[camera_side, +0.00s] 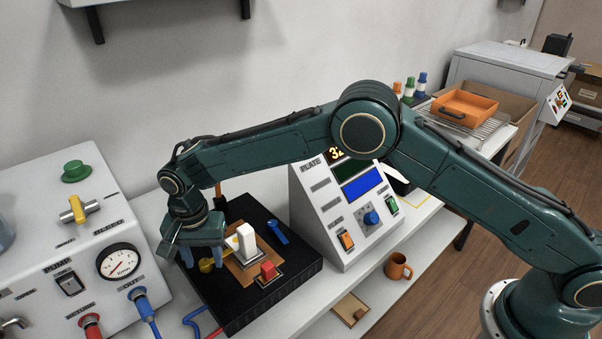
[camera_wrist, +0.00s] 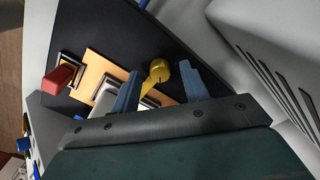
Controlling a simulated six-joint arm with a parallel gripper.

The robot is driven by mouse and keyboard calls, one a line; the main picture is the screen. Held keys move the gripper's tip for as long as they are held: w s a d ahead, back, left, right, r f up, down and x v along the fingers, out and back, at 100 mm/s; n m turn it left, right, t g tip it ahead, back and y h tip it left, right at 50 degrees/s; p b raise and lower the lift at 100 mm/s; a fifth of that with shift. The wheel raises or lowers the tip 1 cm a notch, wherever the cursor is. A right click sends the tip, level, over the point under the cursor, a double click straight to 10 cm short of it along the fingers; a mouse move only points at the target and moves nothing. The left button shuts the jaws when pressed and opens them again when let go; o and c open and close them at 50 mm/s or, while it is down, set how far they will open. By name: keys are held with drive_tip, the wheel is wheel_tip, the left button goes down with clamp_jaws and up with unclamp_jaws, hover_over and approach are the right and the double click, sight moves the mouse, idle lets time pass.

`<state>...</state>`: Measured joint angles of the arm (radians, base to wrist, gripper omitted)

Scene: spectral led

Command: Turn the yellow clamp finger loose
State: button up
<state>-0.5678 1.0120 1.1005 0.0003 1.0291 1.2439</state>
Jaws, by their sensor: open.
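The yellow clamp finger (camera_side: 206,265) is on the black platform (camera_side: 296,268), at the left of an orange-brown plate (camera_side: 241,273). In the wrist view the yellow clamp finger (camera_wrist: 158,72) shows a rounded knob and a thin arm pointing toward the plate (camera_wrist: 101,64). My gripper (camera_side: 203,255) is open, pointing down over the knob. In the wrist view its two blue-grey fingers (camera_wrist: 160,70) stand on either side of the knob, with visible gaps. I cannot tell whether either finger touches it. The gripper body hides part of the plate in the wrist view.
A white block (camera_side: 246,240) and a red block (camera_side: 268,269) stand close by on the platform, with a blue clamp finger (camera_side: 278,232) behind. The pump box (camera_side: 60,240) is at left, the sloped plate console (camera_side: 345,210) at right. Hoses run near the front.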

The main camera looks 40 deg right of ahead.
drive_tip(key=shift+f, duration=0.3)
drive_tip(key=shift+c, duration=0.3)
clamp_jaws()
